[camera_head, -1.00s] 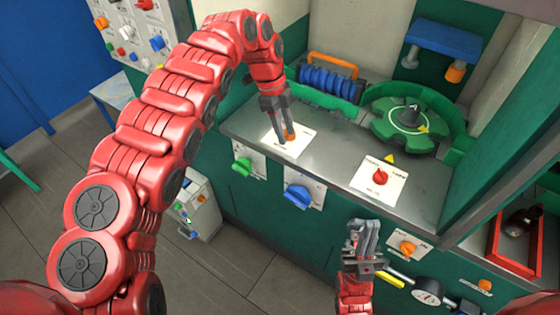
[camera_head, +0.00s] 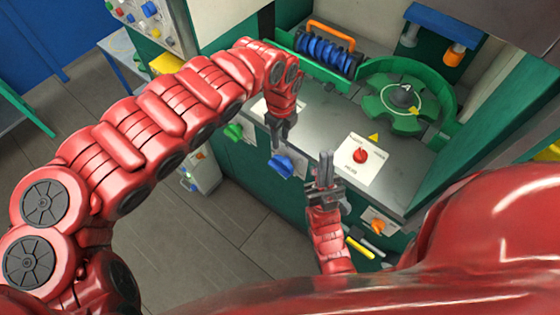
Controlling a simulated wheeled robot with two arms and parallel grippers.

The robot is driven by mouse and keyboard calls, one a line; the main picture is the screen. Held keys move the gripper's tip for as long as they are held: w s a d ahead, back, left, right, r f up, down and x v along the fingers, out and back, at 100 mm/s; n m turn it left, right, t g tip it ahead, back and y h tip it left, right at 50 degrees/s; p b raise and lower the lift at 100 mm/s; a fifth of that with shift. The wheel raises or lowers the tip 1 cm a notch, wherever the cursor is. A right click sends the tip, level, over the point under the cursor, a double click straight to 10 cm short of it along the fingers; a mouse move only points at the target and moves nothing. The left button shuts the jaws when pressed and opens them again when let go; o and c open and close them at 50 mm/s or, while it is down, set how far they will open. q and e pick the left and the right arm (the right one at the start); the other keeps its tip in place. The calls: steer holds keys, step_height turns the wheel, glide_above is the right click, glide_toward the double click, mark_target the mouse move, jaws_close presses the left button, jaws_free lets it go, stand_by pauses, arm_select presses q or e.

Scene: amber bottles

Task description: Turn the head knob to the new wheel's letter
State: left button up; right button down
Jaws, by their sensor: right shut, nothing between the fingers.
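A red knob (camera_head: 360,156) sits on a white lettered plate (camera_head: 352,172) on the grey counter; its lettering is too small to read surely. A green wheel (camera_head: 380,104) with a dark centre (camera_head: 403,95) and a yellow pointer stands behind it. My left gripper (camera_head: 279,139) points down at the counter's front edge, just above a blue knob (camera_head: 282,165) on the front panel; its finger gap is unclear. My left arm partly hides another white plate (camera_head: 259,109). My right gripper (camera_head: 325,165) points up, shut and empty, before the counter, left of the red knob.
A green knob (camera_head: 234,132) and an orange knob (camera_head: 378,226) are on the front panel. A rack of blue discs (camera_head: 327,54) with an orange handle and a blue bracket (camera_head: 445,22) stand behind.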

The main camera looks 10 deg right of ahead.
mark_target(281, 158)
arm_select(q)
steer(key=f, duration=0.1)
steer(key=f+b, duration=0.1)
steer(key=shift+d+f, duration=0.2)
steer(key=shift+f, duration=0.15)
step_height(281, 158, down, 7)
steer(key=shift+r+p, duration=0.1)
steer(key=shift+p, duration=1.05)
steer(key=shift+a+f, duration=0.15)
steer(key=shift+f, duration=0.45)
jaws_close()
